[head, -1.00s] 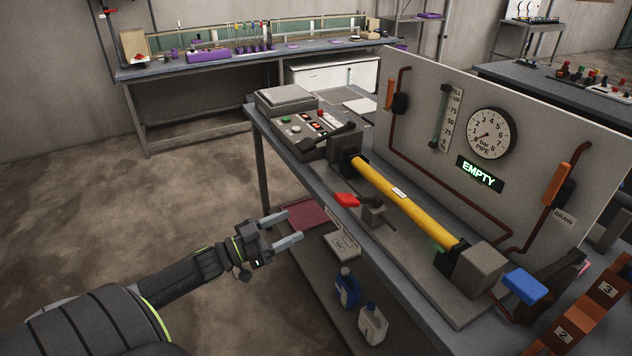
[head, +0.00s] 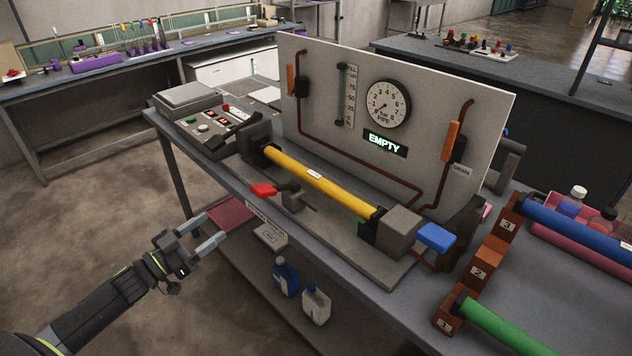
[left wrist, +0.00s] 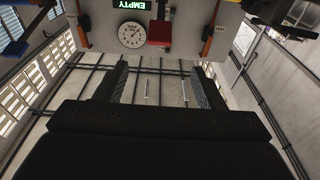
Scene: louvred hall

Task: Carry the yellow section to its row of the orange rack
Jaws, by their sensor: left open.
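The yellow section (head: 320,183) is a yellow pipe with a white label. It lies clamped between two grey end blocks on the test bench, in front of the upright panel. The orange rack (head: 478,272) stands at the right of the bench, with blocks marked 1, 2 and 3. A green pipe (head: 500,327) lies at row 1 and a blue pipe (head: 580,232) at row 3. Row 2 shows no pipe. My left gripper (head: 216,230) is open and empty, left of the bench's front edge and apart from the yellow section. My right gripper is not in view.
The panel carries a gauge (head: 389,104) and a display reading EMPTY (head: 385,142). Bottles (head: 287,277) stand on the lower shelf. Open floor lies at left.

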